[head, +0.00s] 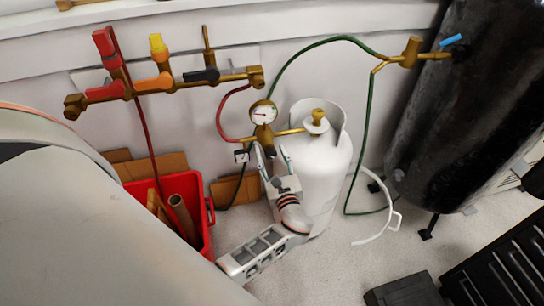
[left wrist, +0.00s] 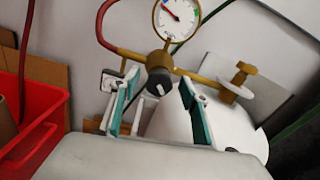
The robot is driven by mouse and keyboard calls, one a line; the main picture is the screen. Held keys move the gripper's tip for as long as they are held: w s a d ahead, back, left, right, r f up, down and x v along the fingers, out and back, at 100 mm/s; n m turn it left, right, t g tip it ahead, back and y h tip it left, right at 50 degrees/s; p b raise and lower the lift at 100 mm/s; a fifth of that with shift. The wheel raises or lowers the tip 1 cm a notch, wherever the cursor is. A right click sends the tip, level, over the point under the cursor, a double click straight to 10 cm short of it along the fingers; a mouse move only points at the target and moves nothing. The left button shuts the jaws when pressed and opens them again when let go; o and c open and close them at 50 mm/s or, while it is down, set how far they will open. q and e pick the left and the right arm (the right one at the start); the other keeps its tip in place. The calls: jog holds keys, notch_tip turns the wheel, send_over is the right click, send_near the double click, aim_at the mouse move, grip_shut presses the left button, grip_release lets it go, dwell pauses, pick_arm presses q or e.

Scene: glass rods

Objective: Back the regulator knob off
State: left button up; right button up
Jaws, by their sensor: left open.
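The regulator is a brass body below a round white gauge (head: 264,112) on the wall side of a white gas cylinder (head: 325,165). Its dark knob (left wrist: 158,80) faces my left wrist camera and has a pale mark on its front. My left gripper (head: 271,157) is open just below the gauge. In the left wrist view its two teal-padded fingers (left wrist: 158,92) stand on either side of the knob, with a visible gap on both sides. In the head view the knob is hard to make out behind the gripper. My right gripper is not seen.
A brass manifold with coloured valve handles (head: 153,82) runs along the wall. Red and green hoses (head: 369,120) meet the regulator area. A red bin (head: 185,190) stands left of my gripper, and a black tank (head: 440,110) stands at right. Pale floor (head: 335,262) lies open in front.

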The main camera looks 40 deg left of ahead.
pick_arm(q)
jog(key=shift+w+a, duration=0.1)
jog(key=c, duration=1.1)
jog(key=shift+f, duration=0.1)
